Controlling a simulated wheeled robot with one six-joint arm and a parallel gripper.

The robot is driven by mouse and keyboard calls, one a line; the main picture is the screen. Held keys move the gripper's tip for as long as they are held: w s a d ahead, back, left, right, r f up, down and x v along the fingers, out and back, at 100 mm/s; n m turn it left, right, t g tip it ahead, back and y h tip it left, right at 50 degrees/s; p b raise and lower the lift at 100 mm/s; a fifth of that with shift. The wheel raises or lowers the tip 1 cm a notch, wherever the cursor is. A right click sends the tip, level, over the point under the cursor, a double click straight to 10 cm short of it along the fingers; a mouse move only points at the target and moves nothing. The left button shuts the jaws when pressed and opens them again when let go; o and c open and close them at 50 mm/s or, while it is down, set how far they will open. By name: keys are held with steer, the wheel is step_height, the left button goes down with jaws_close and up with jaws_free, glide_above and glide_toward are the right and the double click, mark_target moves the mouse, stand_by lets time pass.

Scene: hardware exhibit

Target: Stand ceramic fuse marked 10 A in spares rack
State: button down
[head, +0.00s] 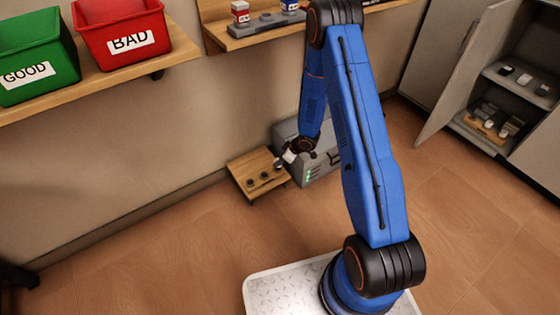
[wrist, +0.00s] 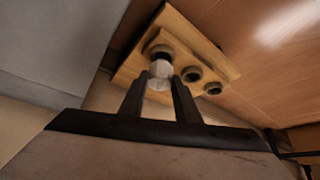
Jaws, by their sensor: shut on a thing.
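My gripper (wrist: 159,80) is shut on a short white cylinder, the ceramic fuse (wrist: 159,69); no marking on it can be read. In the wrist view the fuse is at the edge of the first of three black-rimmed sockets on a wooden rack (wrist: 215,59). I cannot tell whether the fuse touches the socket or is inside it. The other two sockets look empty. In the head view the rack (head: 241,164) is low by the wall, and my gripper (head: 287,158) is at its right side, small and partly hidden. No label shows on the rack.
A grey case (head: 322,168) with green lights stands close on the right of the rack. A green GOOD bin (head: 38,58) and a red BAD bin (head: 120,32) sit on a wall shelf. An open cabinet (head: 480,125) is at the right. The floor in front is clear.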

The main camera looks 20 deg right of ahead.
steer(key=shift+f, duration=0.95)
stand_by(1.5)
steer(key=c, duration=0.8)
jaws_free()
steer(key=shift+o, duration=0.2)
steer(key=shift+r, duration=0.1)
steer(key=shift+r, duration=3.4)
